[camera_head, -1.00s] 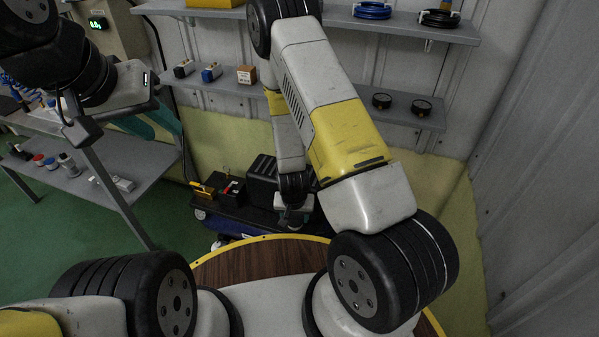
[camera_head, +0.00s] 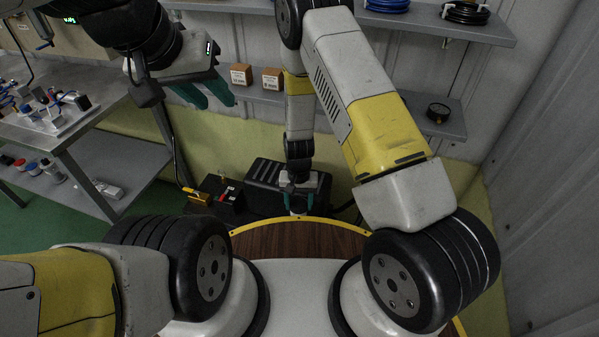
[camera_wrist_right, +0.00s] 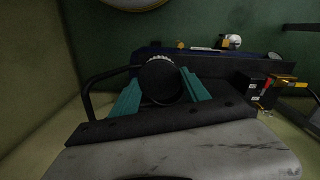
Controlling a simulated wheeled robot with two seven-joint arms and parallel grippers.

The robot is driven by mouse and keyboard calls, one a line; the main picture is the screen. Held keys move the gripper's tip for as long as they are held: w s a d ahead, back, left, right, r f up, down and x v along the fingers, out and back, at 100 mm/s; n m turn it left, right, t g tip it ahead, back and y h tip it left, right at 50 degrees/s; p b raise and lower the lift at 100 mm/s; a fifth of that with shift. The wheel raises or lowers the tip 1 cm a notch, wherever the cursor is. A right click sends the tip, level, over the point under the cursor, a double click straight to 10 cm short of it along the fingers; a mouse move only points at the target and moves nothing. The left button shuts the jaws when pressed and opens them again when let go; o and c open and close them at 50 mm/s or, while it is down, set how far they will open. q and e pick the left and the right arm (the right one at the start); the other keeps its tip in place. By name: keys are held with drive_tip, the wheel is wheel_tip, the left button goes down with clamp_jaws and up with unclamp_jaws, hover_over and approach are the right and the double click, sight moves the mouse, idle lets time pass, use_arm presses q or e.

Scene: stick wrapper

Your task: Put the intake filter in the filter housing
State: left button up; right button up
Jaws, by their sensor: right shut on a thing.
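My right gripper (camera_head: 299,188) hangs low at the centre of the head view, beside a black ribbed case. In the right wrist view its teal fingers (camera_wrist_right: 163,95) are shut on a round black part with a pale ridged rim (camera_wrist_right: 161,80), which looks like the intake filter. In the head view the held part is mostly hidden. My left gripper (camera_head: 208,94) is raised at upper left, with teal fingers apart and nothing seen between them. I cannot make out the filter housing clearly.
The black ribbed case (camera_head: 262,185) sits by a low unit with a red-marked box (camera_head: 228,195) and a yellow-orange part (camera_head: 196,195). A grey workbench (camera_head: 105,105) stands at left.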

drive_tip(key=w, duration=0.5)
drive_tip(key=shift+w+f, duration=0.1)
drive_tip(key=shift+f, duration=1.9)
drive_tip(key=shift+f, duration=0.2)
drive_tip(key=o, duration=1.5)
drive_tip(key=shift+r, duration=0.1)
